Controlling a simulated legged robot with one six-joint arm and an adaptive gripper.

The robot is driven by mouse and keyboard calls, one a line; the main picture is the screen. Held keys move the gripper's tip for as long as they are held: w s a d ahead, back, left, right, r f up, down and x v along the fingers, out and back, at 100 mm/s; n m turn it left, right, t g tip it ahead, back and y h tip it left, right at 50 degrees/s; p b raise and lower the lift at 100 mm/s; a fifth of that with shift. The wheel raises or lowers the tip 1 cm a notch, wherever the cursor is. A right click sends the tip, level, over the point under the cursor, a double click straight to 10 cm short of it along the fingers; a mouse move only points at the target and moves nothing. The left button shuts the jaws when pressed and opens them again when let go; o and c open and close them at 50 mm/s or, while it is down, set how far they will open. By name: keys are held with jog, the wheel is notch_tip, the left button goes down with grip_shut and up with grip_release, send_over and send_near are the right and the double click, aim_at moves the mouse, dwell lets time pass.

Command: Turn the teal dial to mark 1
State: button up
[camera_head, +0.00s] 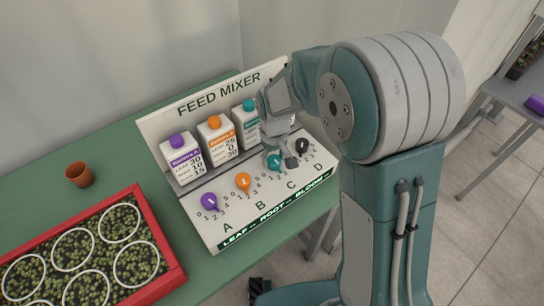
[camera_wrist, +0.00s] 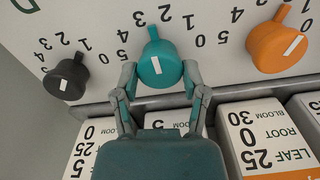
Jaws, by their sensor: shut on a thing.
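The teal dial (camera_wrist: 158,64) is in the middle of the wrist view, on the white panel. Its pointer tab points up in that view, roughly between marks 2 and 3; the small digits are hard to be sure of. My gripper (camera_wrist: 159,75) has a finger on each side of the dial and is shut on it. In the head view, my gripper (camera_head: 280,161) is over the teal dial (camera_head: 274,161) and partly covers it. The dial sits above letter C on the feed mixer panel (camera_head: 237,215).
A black dial (camera_wrist: 67,76) and an orange dial (camera_wrist: 275,47) flank the teal dial; a purple dial (camera_head: 209,201) is farther left. Several cartons, including a purple-labelled one (camera_head: 182,161), stand behind. A red tray (camera_head: 178,275) and small pot (camera_head: 79,175) are on the green bench.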

jog(key=m, duration=0.5)
jog(key=shift+s+d, duration=0.1)
jog(key=shift+s, duration=0.05)
jog(key=shift+f+m, duration=0.1)
jog(key=shift+m, duration=2.2)
jog(key=o, duration=1.2)
jog(key=shift+c, duration=0.2)
jog(key=shift+a, duration=0.2)
